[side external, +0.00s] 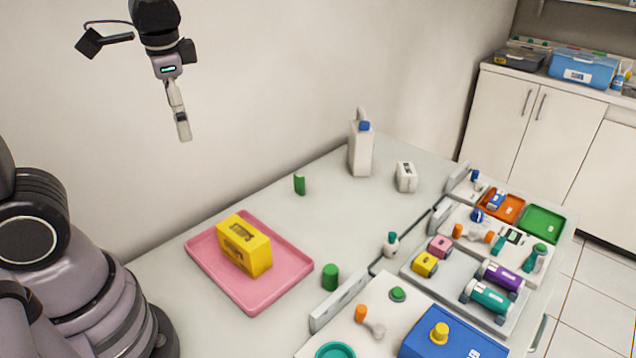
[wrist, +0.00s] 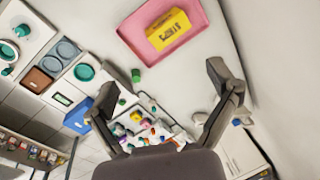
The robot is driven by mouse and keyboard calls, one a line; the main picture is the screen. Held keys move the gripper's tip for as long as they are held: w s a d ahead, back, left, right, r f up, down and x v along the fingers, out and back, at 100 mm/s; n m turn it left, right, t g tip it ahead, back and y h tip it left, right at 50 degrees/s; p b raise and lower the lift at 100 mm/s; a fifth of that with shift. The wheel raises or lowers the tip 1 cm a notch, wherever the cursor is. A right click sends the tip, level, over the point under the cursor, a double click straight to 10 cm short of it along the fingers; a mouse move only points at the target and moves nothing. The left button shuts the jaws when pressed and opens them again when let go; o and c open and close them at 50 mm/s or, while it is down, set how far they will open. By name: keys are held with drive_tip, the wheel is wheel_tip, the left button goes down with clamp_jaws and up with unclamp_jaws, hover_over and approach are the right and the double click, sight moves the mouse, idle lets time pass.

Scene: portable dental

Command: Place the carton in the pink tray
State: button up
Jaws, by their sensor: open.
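The yellow carton (side external: 244,246), a box with dark print, stands on the pink tray (side external: 288,283) on the grey-white table. In the wrist view the carton (wrist: 169,30) lies within the outline of the pink tray (wrist: 133,29), at the top of the picture. My gripper (side external: 183,136) is raised high above the table, beyond the tray and clear of it. In the wrist view my gripper (wrist: 162,88) has its fingers wide apart with nothing between them. It does not touch the carton or the tray.
A green cylinder (side external: 330,277) stands just right of the tray, and a green block (side external: 300,184) stands behind it. A white jug (side external: 361,148) and a small white container (side external: 406,177) stand at the back. Trays of small items fill the right side.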

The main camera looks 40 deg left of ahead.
drive_tip(key=s+r+n+t+h, duration=0.2)
drive_tip(key=s+r+n+t, duration=0.1)
drive_tip(key=s, duration=0.3)
drive_tip(key=shift+s+a+r+n+t, duration=0.3)
drive_tip(key=shift+s+n+t, duration=0.1)
drive_tip(key=shift+t, duration=0.4)
